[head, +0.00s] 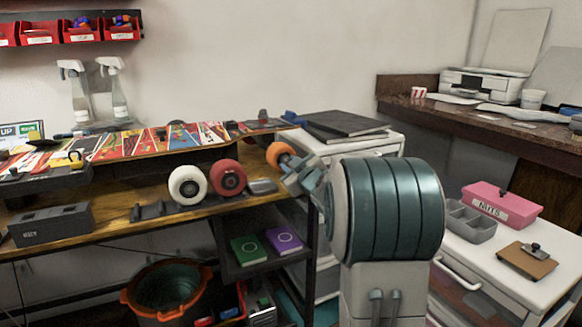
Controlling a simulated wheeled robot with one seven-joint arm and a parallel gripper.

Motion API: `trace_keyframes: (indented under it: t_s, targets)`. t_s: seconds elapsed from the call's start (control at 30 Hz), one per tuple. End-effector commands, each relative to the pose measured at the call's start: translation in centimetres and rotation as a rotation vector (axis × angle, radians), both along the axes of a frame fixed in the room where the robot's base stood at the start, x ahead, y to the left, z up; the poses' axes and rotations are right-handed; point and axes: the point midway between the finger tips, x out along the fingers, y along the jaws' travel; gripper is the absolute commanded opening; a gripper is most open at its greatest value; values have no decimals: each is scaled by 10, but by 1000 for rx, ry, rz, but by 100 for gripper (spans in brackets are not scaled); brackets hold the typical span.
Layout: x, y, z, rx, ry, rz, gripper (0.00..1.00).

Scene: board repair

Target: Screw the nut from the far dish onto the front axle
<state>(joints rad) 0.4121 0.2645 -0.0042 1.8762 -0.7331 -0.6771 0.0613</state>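My gripper (293,172) is at the right end of the wooden bench (120,228), beside an orange wheel (280,154). Its fingers are small and partly hidden by my arm, so I cannot tell whether they are open or touch the wheel. A small grey dish-like item (262,187) lies on the bench left of the gripper; its contents are not clear. A white wheel (187,185) and a red wheel (228,178) stand on the bench. Neither the nut nor the front axle can be made out.
A board with colourful graphics (125,148) lies above the bench top. A grey box (50,224) is at the left. A pink box marked NUTS (503,203) and a grey compartment tray (470,222) stand on the white cabinet at right. An orange-rimmed bucket (168,317) is below the bench.

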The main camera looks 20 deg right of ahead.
Motion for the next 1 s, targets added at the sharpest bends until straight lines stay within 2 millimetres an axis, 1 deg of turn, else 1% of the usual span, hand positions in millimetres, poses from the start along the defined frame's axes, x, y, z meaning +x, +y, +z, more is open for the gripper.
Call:
trace_keyframes:
  t_s: [0.33,0.37,0.47,1.0]
  targets:
    - [0,0,0,1,0,0,4]
    - [0,0,0,2,0,0,1]
    - [0,0,2,25,2,0,1]
    - [0,0,3,404,16,-1,1]
